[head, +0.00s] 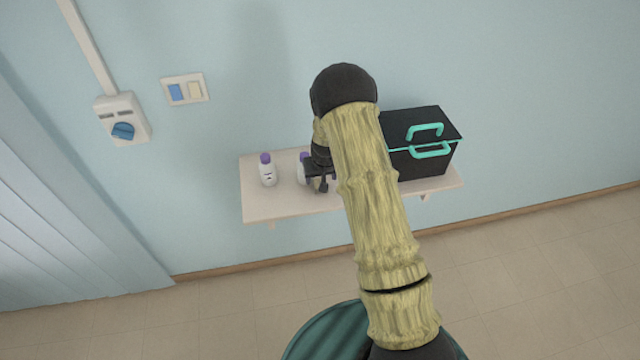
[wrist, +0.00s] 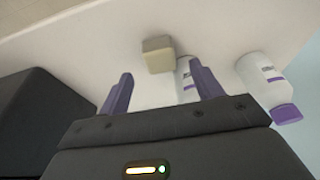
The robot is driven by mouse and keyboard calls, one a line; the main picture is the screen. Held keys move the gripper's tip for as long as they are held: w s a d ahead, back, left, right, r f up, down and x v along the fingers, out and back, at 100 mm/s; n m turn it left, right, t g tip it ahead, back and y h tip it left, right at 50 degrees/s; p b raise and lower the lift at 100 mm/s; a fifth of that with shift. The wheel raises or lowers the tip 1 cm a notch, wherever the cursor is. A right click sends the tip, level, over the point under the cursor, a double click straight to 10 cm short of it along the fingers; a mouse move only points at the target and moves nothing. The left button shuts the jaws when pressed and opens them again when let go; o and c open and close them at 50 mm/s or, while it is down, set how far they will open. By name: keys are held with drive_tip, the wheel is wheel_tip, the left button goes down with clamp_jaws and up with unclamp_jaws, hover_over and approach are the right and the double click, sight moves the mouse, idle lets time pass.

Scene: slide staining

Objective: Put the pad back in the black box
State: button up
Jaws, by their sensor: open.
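A small beige block, seemingly the pad (wrist: 158,55), lies on the shelf in the wrist view, just beyond and between my fingertips, apart from them. I cannot make it out in the head view, where my arm covers part of the shelf. My gripper (wrist: 160,78) is open with nothing between its fingers; in the head view it is low over the shelf's middle (head: 321,184). The black box (head: 433,158) with teal handles stands on the shelf's right end and looks shut. Its dark side also fills the left of the wrist view (wrist: 38,122).
The shelf (head: 290,208) is wall-mounted. A white bottle with a purple cap (head: 268,172) stands on its left; another (head: 302,168) is close beside my gripper. Both bottles show at right in the wrist view. A switch plate (head: 185,90) and a blue-knobbed socket (head: 123,130) are on the wall.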

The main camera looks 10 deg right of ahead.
sight(319, 181)
drive_tip(key=p+x, duration=0.1)
drive_tip(key=x, duration=0.2)
drive_tip(key=shift+w+f, duration=0.1)
drive_tip(key=shift+d+f, duration=0.1)
drive_tip(key=shift+d, duration=0.1)
drive_tip(key=shift+a, duration=0.4)
drive_tip(key=shift+d, duration=0.2)
drive_tip(key=c, duration=1.1)
drive_tip(key=shift+c, duration=0.2)
drive_tip(key=shift+r, duration=0.5)
wheel_tip(319, 181, up, 17)
drive_tip(key=b, duration=0.6)
